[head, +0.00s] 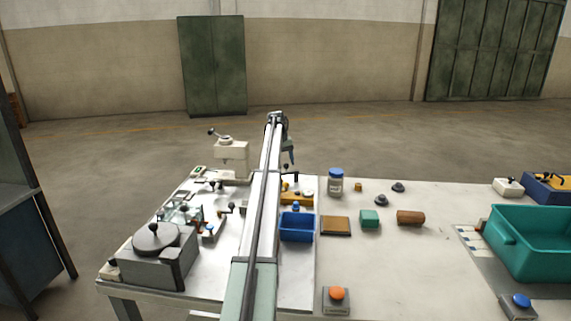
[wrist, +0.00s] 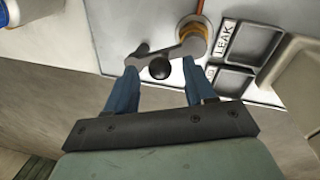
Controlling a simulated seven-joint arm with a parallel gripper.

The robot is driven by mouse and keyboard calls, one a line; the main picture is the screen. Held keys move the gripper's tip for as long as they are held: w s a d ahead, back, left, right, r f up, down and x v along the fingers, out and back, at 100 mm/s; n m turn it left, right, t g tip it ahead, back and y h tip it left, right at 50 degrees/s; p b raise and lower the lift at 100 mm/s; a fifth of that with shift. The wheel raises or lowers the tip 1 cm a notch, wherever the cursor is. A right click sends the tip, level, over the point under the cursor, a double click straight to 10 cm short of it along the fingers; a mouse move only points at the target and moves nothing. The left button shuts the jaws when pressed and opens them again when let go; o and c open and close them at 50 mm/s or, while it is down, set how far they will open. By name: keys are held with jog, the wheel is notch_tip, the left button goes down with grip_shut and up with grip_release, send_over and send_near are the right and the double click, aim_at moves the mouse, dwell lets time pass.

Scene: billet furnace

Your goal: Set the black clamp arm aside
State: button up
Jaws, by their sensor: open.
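In the wrist view my gripper (wrist: 160,72) is open, its two blue fingers spread on either side of a black ball knob (wrist: 159,68). The knob looks to be at the level of the fingertips in the picture; I cannot tell its depth, and no grip on it shows. A dark, short arm (wrist: 139,52), perhaps the black clamp arm, lies just beyond the left fingertip. A grey lever (wrist: 180,50) runs from there to a round post with an orange ring (wrist: 194,32). In the head view my gripper (head: 290,158) hangs over the bench's far edge, near a yellow fixture (head: 297,198).
A tray marked LEAK (wrist: 250,43) lies right of the post. In the head view a blue bin (head: 297,228), a jar (head: 336,183) and a wooden block (head: 335,226) stand nearby. A teal crate (head: 540,235) stands at right.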

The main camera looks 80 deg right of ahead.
jog(key=shift+s+f, duration=0.1)
jog(key=shift+f, duration=0.25)
grip_shut()
dwell(0.4)
